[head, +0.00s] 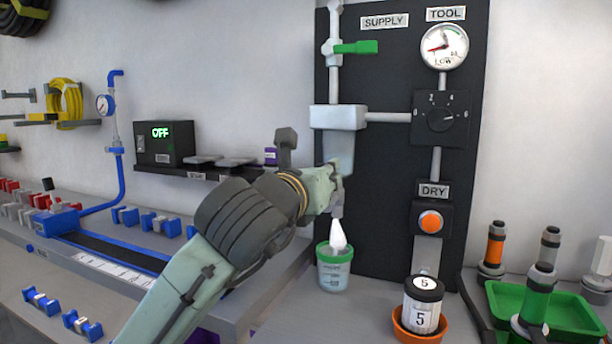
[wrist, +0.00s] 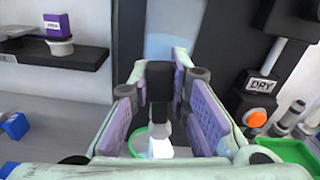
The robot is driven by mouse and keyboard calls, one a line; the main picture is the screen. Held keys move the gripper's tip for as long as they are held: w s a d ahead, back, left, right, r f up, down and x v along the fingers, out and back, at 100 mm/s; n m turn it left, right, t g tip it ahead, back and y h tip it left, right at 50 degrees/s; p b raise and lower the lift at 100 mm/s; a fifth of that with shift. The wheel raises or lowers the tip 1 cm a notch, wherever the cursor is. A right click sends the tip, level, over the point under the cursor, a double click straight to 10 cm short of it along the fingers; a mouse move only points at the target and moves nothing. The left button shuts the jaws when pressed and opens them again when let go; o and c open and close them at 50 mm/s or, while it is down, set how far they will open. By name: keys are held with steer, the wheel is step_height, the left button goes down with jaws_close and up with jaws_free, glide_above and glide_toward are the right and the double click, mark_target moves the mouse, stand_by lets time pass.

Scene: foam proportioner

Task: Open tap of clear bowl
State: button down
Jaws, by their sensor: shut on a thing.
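The clear bowl (head: 342,148) hangs under a white filter head (head: 338,117) on the black panel. My gripper (head: 332,187) is at the bottom of the bowl, where it partly hides the tap. In the wrist view, my gripper (wrist: 162,95) has its purple pads on either side of a dark upright part (wrist: 160,78), apparently the tap. It is shut on that part. A grey stub of the tap shows below the fingers (head: 337,211).
A green lever (head: 357,47) is on the supply pipe above. A gauge (head: 444,46), dial (head: 440,117) and orange button (head: 431,222) are to the right. A jar marked 5 (head: 421,311) stands in an orange dish. A shelf (head: 198,171) with a box reading OFF is at left.

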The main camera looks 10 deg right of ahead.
steer(key=shift+s+d+r+m, duration=0.1)
steer(key=shift+s+d+m, duration=0.2)
steer(key=shift+m, duration=0.5)
steer(key=c, duration=1.5)
jaws_free()
steer(key=v, duration=1.2)
steer(key=shift+d, duration=0.1)
